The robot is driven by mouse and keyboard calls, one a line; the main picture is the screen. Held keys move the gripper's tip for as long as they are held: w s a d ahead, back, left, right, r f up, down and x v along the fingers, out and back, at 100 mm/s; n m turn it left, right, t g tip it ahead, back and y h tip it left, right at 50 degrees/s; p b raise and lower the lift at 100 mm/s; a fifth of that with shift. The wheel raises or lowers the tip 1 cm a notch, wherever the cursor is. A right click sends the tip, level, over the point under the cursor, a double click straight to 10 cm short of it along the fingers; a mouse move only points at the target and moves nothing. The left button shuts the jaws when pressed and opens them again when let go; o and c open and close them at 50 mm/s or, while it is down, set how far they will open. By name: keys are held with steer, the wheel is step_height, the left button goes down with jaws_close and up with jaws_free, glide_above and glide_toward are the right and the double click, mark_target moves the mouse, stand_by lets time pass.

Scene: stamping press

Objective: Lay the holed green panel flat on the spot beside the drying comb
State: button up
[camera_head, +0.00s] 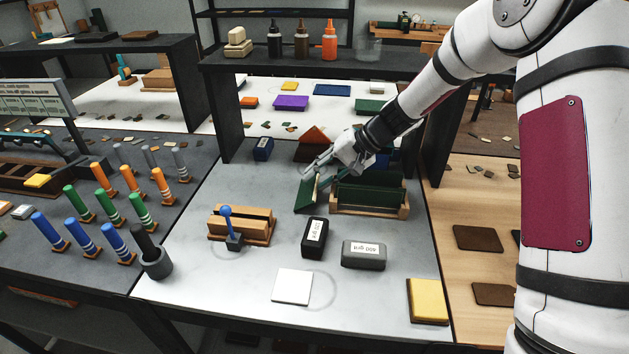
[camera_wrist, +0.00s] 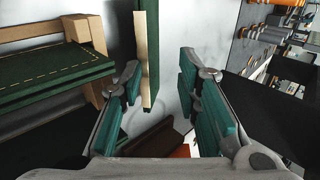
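A green panel (camera_head: 305,195) with a tan edge is upright or tilted just left of the drying comb; I see no hole in it. In the wrist view this panel (camera_wrist: 151,50) shows nearly edge-on. The drying comb (camera_head: 372,211) is a wooden rack holding dark green panels. Its wooden frame (camera_wrist: 92,42) and stitched green panels show at left in the wrist view. My gripper (camera_head: 318,172) is at the panel's upper edge. In the wrist view its teal-padded fingers (camera_wrist: 160,72) are apart, with the panel between them and gaps showing. I cannot make out the marked spot.
A black block (camera_head: 314,238) and a grey block (camera_head: 363,255) stand in front of the comb. A wooden holder (camera_head: 241,226) with a blue-knobbed peg (camera_head: 229,228) is left. A red-brown piece (camera_head: 312,140) stands behind. A white square (camera_head: 292,287) and yellow block (camera_head: 427,300) lie nearer.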

steer(key=v, duration=0.9)
steer(key=shift+d+r, duration=0.25)
steer(key=shift+d, duration=0.05)
steer(key=shift+s, duration=0.1)
steer(key=s+d+r+n+h, duration=0.1)
steer(key=s+r+h, duration=0.1)
steer(key=s+r, duration=0.5)
steer(key=s+r+n+h, duration=0.1)
steer(key=s+r+h, duration=0.15)
steer(key=s, duration=0.75)
steer(key=s+d+t+h, duration=0.1)
steer(key=s+d+h, duration=0.1)
steer(key=s, duration=0.7)
steer(key=s+d+r+t+h, duration=0.1)
steer(key=s+d+h, duration=0.1)
steer(key=s+d, duration=0.3)
steer(key=s, duration=0.4)
steer(key=shift+t, duration=0.3)
steer(key=shift+s+a+r, duration=0.1)
steer(key=shift+s+r, duration=0.05)
steer(key=shift+r, duration=0.05)
